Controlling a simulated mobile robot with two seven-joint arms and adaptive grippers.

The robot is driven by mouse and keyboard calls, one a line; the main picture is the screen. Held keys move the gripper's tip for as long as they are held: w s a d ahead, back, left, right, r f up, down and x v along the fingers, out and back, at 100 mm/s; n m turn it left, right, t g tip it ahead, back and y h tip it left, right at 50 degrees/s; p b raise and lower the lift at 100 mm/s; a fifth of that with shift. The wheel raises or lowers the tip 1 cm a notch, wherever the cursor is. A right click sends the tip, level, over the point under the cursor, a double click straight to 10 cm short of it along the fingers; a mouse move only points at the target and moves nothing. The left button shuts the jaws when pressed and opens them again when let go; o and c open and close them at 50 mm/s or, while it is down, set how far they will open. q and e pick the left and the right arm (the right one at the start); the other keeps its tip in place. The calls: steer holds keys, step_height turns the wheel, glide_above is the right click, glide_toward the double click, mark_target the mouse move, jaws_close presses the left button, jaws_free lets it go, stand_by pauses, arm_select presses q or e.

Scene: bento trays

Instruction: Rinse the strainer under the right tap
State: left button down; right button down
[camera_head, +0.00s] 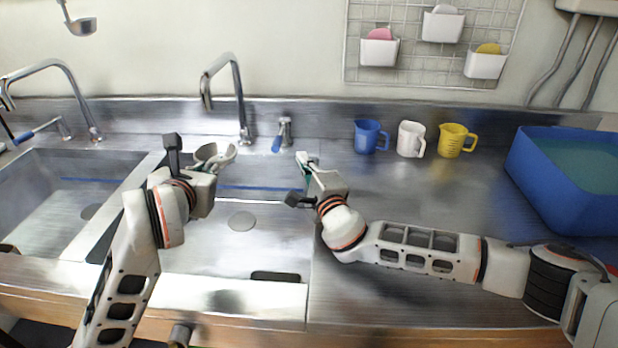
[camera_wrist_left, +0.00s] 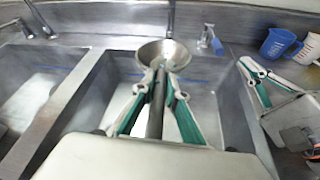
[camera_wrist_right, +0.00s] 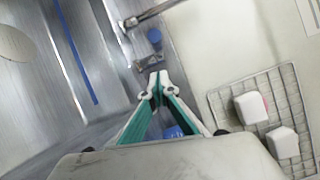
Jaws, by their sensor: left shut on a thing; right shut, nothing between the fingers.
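The strainer (camera_head: 222,157), a metal bowl on a handle, is held by my left gripper (camera_head: 194,160) over the right sink basin. In the left wrist view, the shut fingers (camera_wrist_left: 160,72) grip its handle just below the bowl (camera_wrist_left: 170,51). In the head view the strainer appears below the spout of the right tap (camera_head: 238,88). No water stream is visible. The tap's lever (camera_head: 284,130) has a blue grip and stands right of the spout. My right gripper (camera_head: 303,160) is shut and empty, apart from the lever, to its lower right. Its fingertips (camera_wrist_right: 156,82) meet in the right wrist view.
The left tap (camera_head: 60,72) stands over the left basin (camera_head: 45,205). Blue (camera_head: 369,136), white (camera_head: 410,139) and yellow (camera_head: 455,140) mugs line the back of the counter. A blue tub (camera_head: 560,180) sits at right. The counter before the mugs has free room beyond my right arm.

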steer(key=a+v, duration=0.1)
steer(key=v, duration=0.6)
steer(key=shift+s, duration=0.5)
steer(key=shift+r, duration=0.1)
